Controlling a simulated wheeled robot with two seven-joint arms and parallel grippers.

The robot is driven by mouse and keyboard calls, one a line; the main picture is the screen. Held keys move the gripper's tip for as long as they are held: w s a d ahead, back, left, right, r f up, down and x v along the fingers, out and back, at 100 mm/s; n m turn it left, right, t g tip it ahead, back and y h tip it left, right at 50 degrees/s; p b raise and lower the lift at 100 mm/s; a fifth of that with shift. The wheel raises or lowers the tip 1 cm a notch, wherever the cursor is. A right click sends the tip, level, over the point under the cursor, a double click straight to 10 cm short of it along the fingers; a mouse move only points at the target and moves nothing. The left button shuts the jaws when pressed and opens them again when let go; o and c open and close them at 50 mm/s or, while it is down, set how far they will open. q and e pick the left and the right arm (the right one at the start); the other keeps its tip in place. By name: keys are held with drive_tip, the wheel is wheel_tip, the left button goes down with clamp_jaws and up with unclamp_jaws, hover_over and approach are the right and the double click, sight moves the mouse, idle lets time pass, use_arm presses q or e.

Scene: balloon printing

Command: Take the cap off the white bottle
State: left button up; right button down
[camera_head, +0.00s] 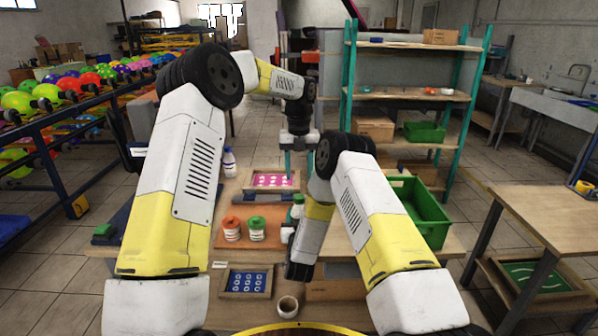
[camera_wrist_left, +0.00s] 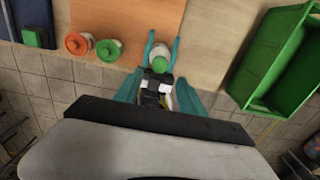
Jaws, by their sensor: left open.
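A white bottle with a green cap (camera_wrist_left: 160,65) stands upright on the table in the left wrist view, between the fingers of my left gripper (camera_wrist_left: 163,52). The fingers are open on either side of it, and I cannot tell whether they touch it. In the head view, my left gripper (camera_head: 299,162) points down with its teal fingers apart. The green-capped bottle (camera_head: 297,207) there is partly hidden by my right forearm. Another white bottle with a blue-purple cap (camera_head: 229,163) stands farther back to the left.
An orange jar (camera_head: 231,230) and a green-lidded jar (camera_head: 256,230) stand left of the green-capped bottle. A pink framed screen (camera_head: 259,188) lies behind them. A blue-patterned frame (camera_head: 227,283) and a small roll (camera_head: 288,307) lie in front. A green crate (camera_head: 427,222) stands right.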

sight(299, 196)
use_arm(q)
drive_tip(key=shift+f, duration=4)
